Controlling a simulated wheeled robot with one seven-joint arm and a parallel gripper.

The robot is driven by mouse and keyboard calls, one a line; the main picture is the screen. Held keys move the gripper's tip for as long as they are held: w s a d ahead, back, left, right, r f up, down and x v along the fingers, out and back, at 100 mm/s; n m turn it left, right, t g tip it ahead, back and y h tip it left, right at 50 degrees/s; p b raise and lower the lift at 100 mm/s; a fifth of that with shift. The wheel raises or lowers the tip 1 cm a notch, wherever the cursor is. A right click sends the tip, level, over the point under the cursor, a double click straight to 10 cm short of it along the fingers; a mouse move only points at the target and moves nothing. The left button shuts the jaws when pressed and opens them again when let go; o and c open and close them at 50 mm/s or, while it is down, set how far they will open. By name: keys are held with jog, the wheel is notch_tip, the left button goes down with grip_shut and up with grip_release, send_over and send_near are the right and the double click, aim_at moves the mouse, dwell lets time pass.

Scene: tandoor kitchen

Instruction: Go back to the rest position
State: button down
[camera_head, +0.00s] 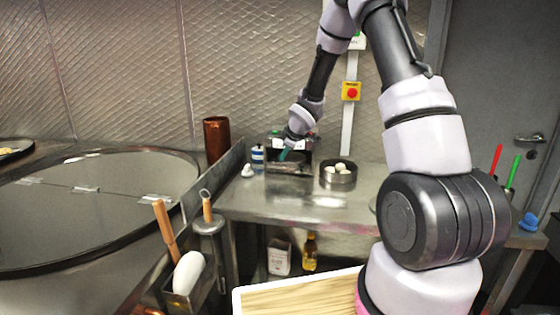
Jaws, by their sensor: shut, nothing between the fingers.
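My arm rises from the lower right, bends at the top of the head view and reaches down toward the back of the steel counter (285,207). My gripper (284,155) is small in the picture, in front of a dark box-like thing (302,157) on the counter. It looks shut, and I see nothing held in it. Whether it touches anything there I cannot tell.
A round metal tin (338,180) with white balls stands right of the gripper; a blue-and-white container (258,158) stands left. A copper cup (216,140) is farther left. The tandoor's round top (90,205) fills the left. A wooden board (300,298) lies low in front.

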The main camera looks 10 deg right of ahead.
jog(key=s+d+r+m+h, duration=0.1)
jog(key=s+d+r+m, duration=0.25)
jog(key=s+r, duration=0.6)
jog(key=s+d+r+m+h, duration=0.25)
jog(key=s+r+m, duration=0.3)
jog(key=r, duration=0.75)
jog(key=s+a+r+m+y, duration=0.1)
jog(key=s+r+m+y, duration=0.1)
jog(key=s, duration=0.9)
jog(key=s+a+r+m+y, duration=0.1)
jog(key=s+r+m, duration=0.3)
jog(key=s, duration=0.8)
jog(key=shift+s+a+m+y, duration=0.3)
jog(key=shift+a+m+y, duration=0.1)
jog(key=shift+m, duration=0.3)
jog(key=shift+d, duration=0.15)
